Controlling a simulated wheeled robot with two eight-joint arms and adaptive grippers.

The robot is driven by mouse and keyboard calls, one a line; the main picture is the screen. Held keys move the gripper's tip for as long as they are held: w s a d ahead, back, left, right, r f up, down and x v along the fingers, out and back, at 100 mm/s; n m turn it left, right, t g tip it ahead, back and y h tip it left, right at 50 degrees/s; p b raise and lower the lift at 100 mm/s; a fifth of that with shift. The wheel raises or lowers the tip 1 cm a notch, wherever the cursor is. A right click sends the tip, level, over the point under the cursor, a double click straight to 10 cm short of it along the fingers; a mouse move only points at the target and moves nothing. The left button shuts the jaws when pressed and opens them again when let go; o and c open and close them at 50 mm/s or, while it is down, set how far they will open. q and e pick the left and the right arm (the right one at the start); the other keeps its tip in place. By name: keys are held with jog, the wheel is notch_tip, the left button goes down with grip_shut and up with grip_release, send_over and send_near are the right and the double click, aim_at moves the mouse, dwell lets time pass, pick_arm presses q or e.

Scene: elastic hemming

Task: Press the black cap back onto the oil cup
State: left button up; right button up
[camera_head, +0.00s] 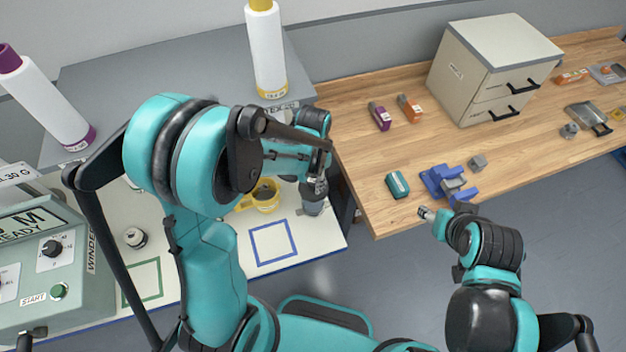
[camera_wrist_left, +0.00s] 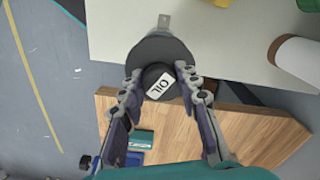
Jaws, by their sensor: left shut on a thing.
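The grey oil cup (camera_head: 313,206) stands at the right end of the white table, partly hidden by my left gripper (camera_head: 318,180). In the left wrist view, the black cap (camera_wrist_left: 159,82) with a white OIL label lies between the two fingers of my left gripper (camera_wrist_left: 160,80), which is shut on it. The wider dark grey cup (camera_wrist_left: 155,50) shows right behind the cap. I cannot tell whether the cap is fully seated. My right gripper (camera_head: 427,213) is by the wooden bench's front edge, away from the cup; its fingers are too small to read.
A blue square outline (camera_head: 272,243) marks bare white table in front. The wooden bench (camera_head: 350,110) holds a teal box (camera_head: 397,184) and a blue fixture (camera_head: 447,184). A gap separates table and bench.

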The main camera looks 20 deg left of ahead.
pick_arm(q)
notch_tip(320, 180, down, 6)
jog(key=b, duration=0.5)
jog(key=shift+r, duration=0.2)
jog(key=shift+f, duration=0.7)
dwell(0.7)
jog(key=o, duration=0.6)
jog(key=o, duration=0.6)
jog(key=shift+c, duration=0.2)
